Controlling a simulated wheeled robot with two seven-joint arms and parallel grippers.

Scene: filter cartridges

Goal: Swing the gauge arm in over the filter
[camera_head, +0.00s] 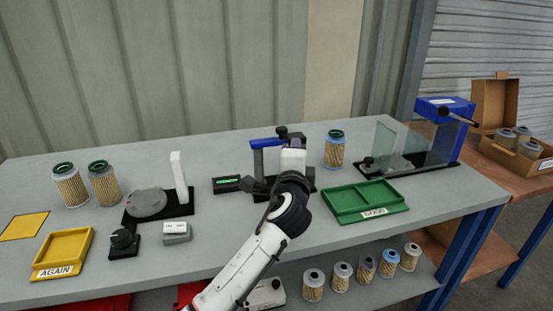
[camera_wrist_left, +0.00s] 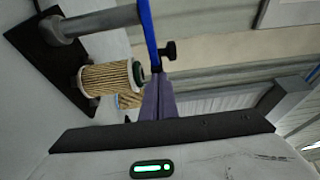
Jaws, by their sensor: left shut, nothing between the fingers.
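The gauge stands mid-table, with a grey post (camera_head: 258,162) and a blue gauge arm (camera_head: 265,142) with a black knob. In the left wrist view, the gauge arm (camera_wrist_left: 148,30) runs across near the green-capped end of a pleated filter (camera_wrist_left: 105,78) beside the post (camera_wrist_left: 95,23). I cannot tell whether it is fully over the filter. My left gripper (camera_head: 293,160) is at the gauge and hides the filter in the head view. Its shut, empty fingers (camera_wrist_left: 158,98) are close to the arm's end; contact is unclear. My right gripper is not in view.
A small black display (camera_head: 226,184) sits left of the gauge. A green tray (camera_head: 340,205) and another filter (camera_head: 334,150) are to the right. A round grey plate (camera_head: 146,203), two filters and a yellow tray (camera_head: 45,270) are left. A blue-and-glass fixture (camera_head: 440,140) stands far right.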

